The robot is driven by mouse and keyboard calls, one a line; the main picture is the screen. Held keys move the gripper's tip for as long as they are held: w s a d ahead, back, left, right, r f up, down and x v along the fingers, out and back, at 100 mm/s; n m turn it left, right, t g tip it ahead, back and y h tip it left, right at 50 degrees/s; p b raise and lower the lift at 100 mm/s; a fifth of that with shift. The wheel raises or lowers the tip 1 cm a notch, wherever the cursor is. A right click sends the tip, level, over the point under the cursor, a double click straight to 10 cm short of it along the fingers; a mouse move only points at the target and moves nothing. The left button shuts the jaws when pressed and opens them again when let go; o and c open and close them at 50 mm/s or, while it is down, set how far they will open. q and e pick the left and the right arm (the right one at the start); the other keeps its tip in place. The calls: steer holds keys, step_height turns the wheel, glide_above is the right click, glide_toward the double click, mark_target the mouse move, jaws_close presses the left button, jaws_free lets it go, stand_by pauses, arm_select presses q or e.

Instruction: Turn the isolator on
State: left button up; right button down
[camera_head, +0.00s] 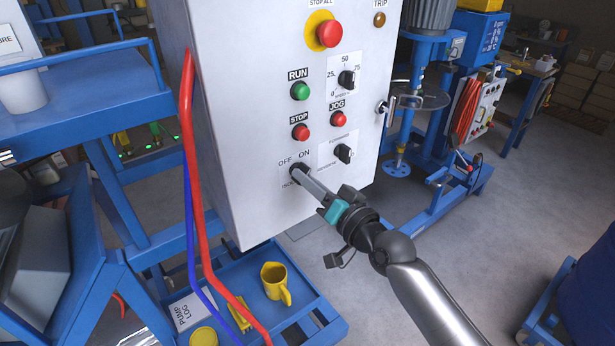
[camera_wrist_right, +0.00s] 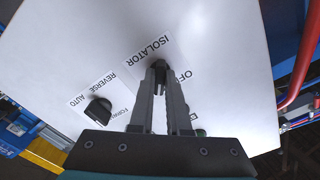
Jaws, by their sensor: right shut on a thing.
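The isolator (camera_head: 297,170) is a small black rotary knob low on the white control panel, under the words OFF and ON. Its label is partly covered by my gripper in the head view. My right gripper (camera_head: 307,178) reaches in from the lower right with its long grey fingers at the knob. In the right wrist view, the fingertips (camera_wrist_right: 161,84) close around the isolator knob (camera_wrist_right: 159,65), beside the ISOLATOR label. Which way the knob points is hard to tell, as the fingers hide much of it. My left gripper is not in view.
Another black selector (camera_head: 343,153) sits up and right of the isolator. The STOP button (camera_head: 300,132), JOG button (camera_head: 337,118) and RUN button (camera_head: 300,91) are above. Red hose (camera_head: 187,120) hangs along the panel's left edge. A yellow jug (camera_head: 274,283) stands on the blue shelf below.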

steer(key=shift+m, duration=0.3)
steer(key=c, duration=0.9)
jaws_free()
steer(key=b+v, duration=0.1)
steer(key=v, duration=1.4)
steer(key=shift+s+d, duration=0.1)
steer(key=shift+s, duration=0.05)
